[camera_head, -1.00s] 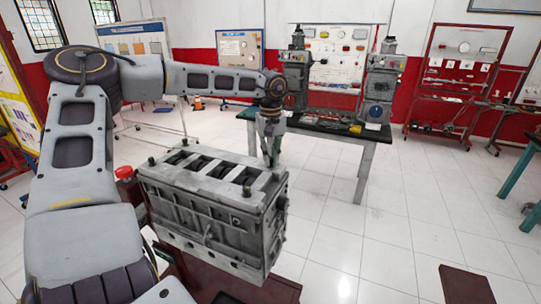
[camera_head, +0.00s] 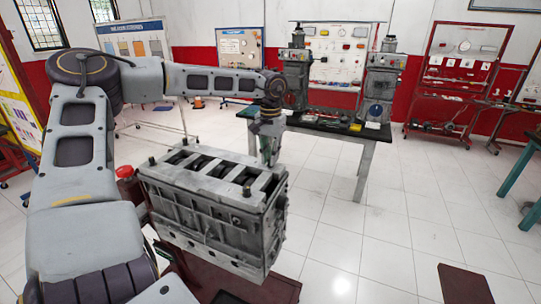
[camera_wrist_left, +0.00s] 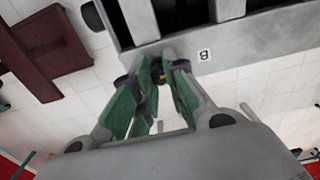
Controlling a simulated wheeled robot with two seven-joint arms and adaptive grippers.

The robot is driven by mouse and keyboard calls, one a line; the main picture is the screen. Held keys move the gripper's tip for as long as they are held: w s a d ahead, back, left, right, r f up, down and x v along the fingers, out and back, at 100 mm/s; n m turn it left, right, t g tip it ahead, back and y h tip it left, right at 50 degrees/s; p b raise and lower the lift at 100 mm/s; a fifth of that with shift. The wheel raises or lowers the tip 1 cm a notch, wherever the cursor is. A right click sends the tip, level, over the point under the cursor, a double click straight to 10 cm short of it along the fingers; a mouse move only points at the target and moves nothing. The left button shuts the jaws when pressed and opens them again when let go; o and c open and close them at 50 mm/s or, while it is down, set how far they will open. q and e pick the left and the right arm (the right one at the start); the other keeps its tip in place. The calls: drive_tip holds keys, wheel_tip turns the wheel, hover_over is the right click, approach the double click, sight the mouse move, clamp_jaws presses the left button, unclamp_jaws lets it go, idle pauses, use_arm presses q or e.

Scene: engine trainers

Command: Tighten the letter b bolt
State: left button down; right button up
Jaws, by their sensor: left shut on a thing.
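The grey engine block (camera_head: 215,215) stands on a dark red stand in front of me, and bolts stick up from its top. In the left wrist view, the letter B label (camera_wrist_left: 204,55) is on the block's top face (camera_wrist_left: 240,50). My left gripper (camera_head: 269,158) points down at the block's far right corner. In the left wrist view its green-padded fingers (camera_wrist_left: 158,82) are closed around a small dark bolt (camera_wrist_left: 158,70) beside the B label. The fingers hide most of this bolt. My right gripper is not in view.
Other dark bolts (camera_head: 247,191) stand at the block's near right and left corners. A work table (camera_head: 330,130) with machines and tools is behind the block. A red knob (camera_head: 125,172) is at the block's left.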

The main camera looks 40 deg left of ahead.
use_arm(q)
drive_tip(key=shift+r, duration=0.1)
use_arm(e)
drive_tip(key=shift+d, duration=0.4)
use_arm(q)
drive_tip(key=c, duration=1.4)
unclamp_jaws()
drive_tip(key=shift+r, duration=5.95)
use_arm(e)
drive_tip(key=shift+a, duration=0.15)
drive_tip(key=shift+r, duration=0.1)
use_arm(q)
wheel_tip(320, 180, up, 9)
drive_tip(key=p, duration=0.9)
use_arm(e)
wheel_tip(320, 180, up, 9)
use_arm(q)
drive_tip(key=shift+r+p, duration=0.45)
drive_tip(key=shift+p, duration=0.05)
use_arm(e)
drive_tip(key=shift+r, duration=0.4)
